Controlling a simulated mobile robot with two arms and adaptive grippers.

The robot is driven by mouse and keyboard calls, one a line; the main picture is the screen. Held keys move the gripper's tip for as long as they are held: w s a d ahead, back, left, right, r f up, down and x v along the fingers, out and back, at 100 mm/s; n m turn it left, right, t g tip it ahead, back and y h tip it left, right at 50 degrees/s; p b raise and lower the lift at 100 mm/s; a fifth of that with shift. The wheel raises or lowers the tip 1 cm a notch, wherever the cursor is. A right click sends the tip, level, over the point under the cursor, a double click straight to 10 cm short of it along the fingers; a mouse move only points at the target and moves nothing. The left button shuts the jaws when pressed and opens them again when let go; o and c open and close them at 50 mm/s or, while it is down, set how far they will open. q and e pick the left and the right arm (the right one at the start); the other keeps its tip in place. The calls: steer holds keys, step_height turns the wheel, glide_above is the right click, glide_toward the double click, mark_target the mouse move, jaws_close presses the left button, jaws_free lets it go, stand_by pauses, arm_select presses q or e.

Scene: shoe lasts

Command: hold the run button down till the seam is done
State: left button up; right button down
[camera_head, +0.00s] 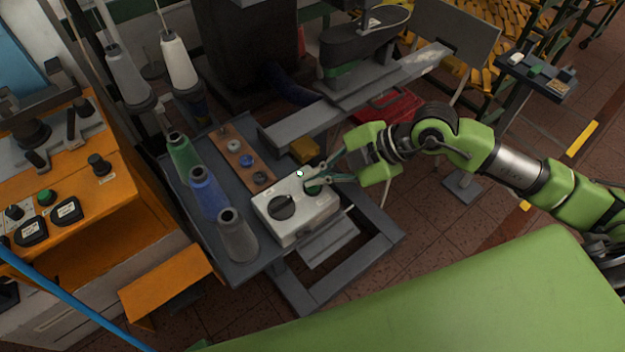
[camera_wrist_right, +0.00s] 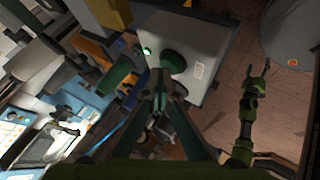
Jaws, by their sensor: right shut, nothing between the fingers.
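Thread cones (camera_head: 207,190) stand along the table's left side, near the box. A wooden strip with several knobs (camera_head: 243,158) lies behind it. The sewing machine arm (camera_head: 360,45) and a grey beam (camera_head: 340,105) are beyond. An orange cabinet (camera_head: 75,170) stands at left.

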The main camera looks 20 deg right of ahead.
mark_target(316, 185)
steer(key=shift+r, duration=0.6)
step_height(316, 185, up, 5)
steer(key=p, duration=0.5)
stand_by(1.0)
